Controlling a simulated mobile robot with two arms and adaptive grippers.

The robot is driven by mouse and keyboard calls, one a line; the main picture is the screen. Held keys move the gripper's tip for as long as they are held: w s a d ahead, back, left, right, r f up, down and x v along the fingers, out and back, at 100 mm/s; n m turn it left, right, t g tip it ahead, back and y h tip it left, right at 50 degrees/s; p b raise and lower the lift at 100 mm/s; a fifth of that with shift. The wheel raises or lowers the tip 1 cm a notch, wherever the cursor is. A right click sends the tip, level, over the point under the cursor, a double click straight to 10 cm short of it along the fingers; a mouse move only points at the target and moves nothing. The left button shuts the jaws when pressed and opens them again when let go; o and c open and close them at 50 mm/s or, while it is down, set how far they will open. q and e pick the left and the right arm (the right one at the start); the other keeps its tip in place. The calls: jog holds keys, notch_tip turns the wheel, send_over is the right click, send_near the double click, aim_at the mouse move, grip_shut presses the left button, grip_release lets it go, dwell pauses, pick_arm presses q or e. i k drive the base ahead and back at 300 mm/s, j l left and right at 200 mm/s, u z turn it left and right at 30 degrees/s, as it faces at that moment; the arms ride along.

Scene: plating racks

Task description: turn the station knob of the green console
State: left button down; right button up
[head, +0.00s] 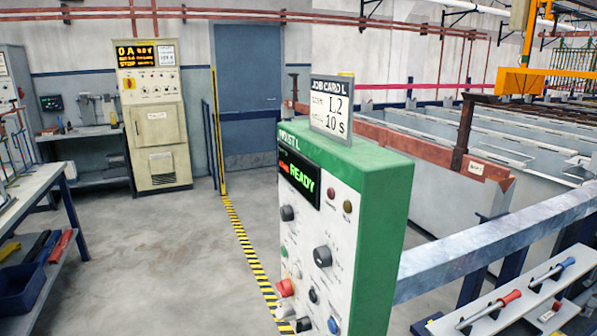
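The green console (373,190) stands in the centre foreground, with a green casing and a pale front panel. Its display (299,178) shows READY in green, with smaller red text to the left. A dark knob (287,213) sits at the panel's upper left and a larger dark knob (322,256) at its middle right. Their labels are too small to read, so I cannot tell which is the station knob. A red button (285,288) and a blue button (333,325) are lower down. A job card (331,106) on top reads L2 and 10 s. Neither gripper is in view.
A metal rail (490,240) runs right from the console, beside grey tanks (440,180). A shelf (500,310) with red and blue handled tools is at lower right. A cream cabinet (158,130) stands at the back. The floor (150,250) left of the hazard stripe is clear.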

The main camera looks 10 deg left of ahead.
aim_at(286, 214)
jog(key=i+j+z, duration=0.2)
jog(key=j, duration=0.4)
jog(key=j+z, duration=0.15)
jog(key=j, duration=0.5)
